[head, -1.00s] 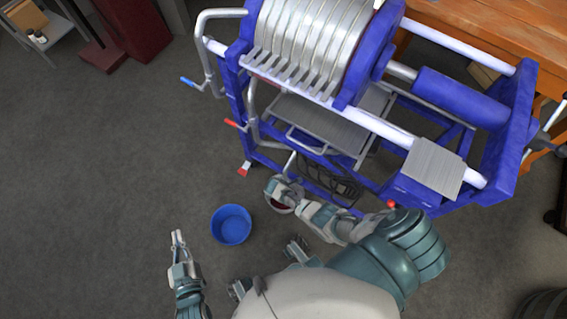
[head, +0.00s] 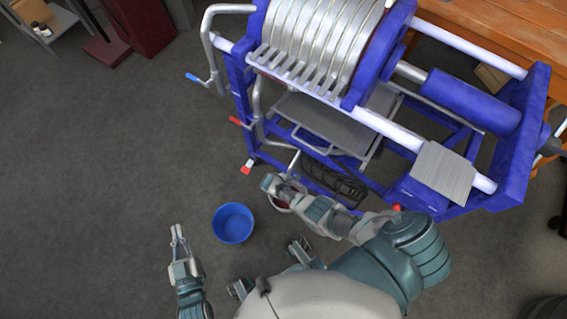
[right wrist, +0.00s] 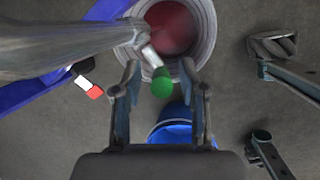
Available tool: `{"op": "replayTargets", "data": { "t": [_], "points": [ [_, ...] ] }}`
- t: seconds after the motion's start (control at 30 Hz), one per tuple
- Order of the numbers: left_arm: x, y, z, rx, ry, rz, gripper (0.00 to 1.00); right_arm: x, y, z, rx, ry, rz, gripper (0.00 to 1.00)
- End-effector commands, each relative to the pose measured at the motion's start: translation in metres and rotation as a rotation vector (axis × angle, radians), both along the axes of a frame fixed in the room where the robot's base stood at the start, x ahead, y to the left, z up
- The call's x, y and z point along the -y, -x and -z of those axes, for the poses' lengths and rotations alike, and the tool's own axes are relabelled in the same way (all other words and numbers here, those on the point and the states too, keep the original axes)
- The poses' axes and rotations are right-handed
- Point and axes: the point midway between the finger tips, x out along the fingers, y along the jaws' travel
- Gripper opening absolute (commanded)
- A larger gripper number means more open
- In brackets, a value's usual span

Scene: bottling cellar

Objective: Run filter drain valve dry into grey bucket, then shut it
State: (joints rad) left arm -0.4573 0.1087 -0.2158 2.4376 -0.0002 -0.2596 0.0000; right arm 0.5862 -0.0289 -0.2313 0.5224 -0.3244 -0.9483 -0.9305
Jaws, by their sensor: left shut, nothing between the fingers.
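The drain valve's lever with a green grip (right wrist: 162,84) shows in the right wrist view, at the end of a pale stem. My right gripper (right wrist: 160,72) is open, one finger on each side of the green grip, with gaps visible. The grey bucket (right wrist: 208,22) stands on the floor beyond the lever and holds dark red liquid. In the head view the grey bucket (head: 287,207) is partly hidden under my right gripper (head: 270,184). Whether liquid is running cannot be told. My left gripper (head: 178,232) is shut and empty over bare floor, away from the valve.
A blue bucket (head: 233,223) stands on the floor left of the grey one. The filter's blue frame (head: 243,110) rises just beyond, with a red-tipped lever (head: 235,121) and a blue-tipped lever (head: 193,77). Open floor lies to the left.

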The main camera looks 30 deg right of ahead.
Motion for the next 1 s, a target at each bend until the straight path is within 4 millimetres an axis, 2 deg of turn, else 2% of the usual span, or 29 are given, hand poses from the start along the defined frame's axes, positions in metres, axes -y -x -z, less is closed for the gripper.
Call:
{"op": "replayTargets", "data": {
  "t": [0.27,0.47,0.63,1.0],
  "points": [
    [0.000,0.002,-0.001,0.001,-0.001,0.001,0.00,0.002,0.001,-0.002,0.000,0.004,0.001,0.42],
    [0.000,0.002,-0.001,0.002,0.000,0.001,0.00,-0.001,0.000,-0.012,0.001,0.006,0.000,0.42],
    [0.000,0.002,-0.002,0.002,0.000,0.001,0.00,-0.008,0.002,-0.032,0.003,0.004,0.000,0.42],
    [0.000,0.001,-0.002,0.002,-0.001,0.000,0.00,-0.031,0.005,-0.095,0.001,0.002,0.000,0.42]
  ]
}}
